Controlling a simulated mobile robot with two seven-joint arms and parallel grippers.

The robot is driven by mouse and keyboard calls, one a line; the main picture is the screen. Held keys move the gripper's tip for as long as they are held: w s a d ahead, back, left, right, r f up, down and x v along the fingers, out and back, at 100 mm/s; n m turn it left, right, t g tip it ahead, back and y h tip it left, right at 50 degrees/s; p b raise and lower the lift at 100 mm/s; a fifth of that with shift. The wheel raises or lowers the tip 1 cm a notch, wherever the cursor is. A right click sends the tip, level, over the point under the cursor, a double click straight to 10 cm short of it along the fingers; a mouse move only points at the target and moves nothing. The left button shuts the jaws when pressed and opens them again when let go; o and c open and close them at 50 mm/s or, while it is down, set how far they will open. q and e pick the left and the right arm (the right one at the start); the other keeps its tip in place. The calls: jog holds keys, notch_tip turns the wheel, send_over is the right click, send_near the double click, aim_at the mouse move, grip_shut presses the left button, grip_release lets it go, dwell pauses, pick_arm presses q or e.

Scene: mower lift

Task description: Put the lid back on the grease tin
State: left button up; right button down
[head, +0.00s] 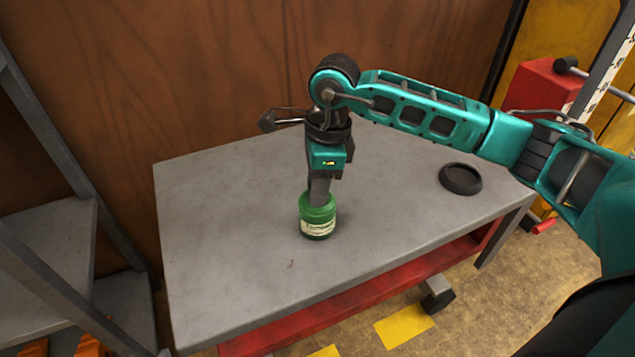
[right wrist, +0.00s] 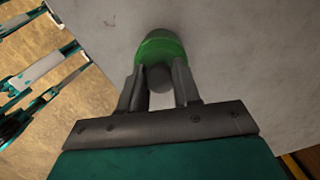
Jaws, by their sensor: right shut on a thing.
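The grease tin (head: 319,227), green with a pale label, stands upright on the grey table top. My right gripper (head: 319,193) points straight down over it, its fingertips at the tin's top. In the right wrist view the right gripper (right wrist: 159,88) is shut on the grey knob (right wrist: 158,77) of the green lid (right wrist: 160,47). The lid is at the tin's mouth, but I cannot tell whether it is fully seated, as the fingers hide part of the rim. My left gripper is not in view.
A round black dish (head: 460,179) lies on the right part of the grey table (head: 225,250). The table around the tin is clear. A brown wooden panel (head: 200,70) stands behind, a grey shelf (head: 45,240) at left, and a red box (head: 545,90) at back right.

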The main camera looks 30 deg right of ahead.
jog(key=c, duration=0.7)
grip_release()
jog(key=shift+o, duration=0.4)
jog(key=o, duration=0.4)
jog(key=shift+r, duration=0.1)
jog(key=shift+r+p, duration=2.35)
jog(key=shift+r, duration=1.1)
jog(key=shift+c, duration=0.4)
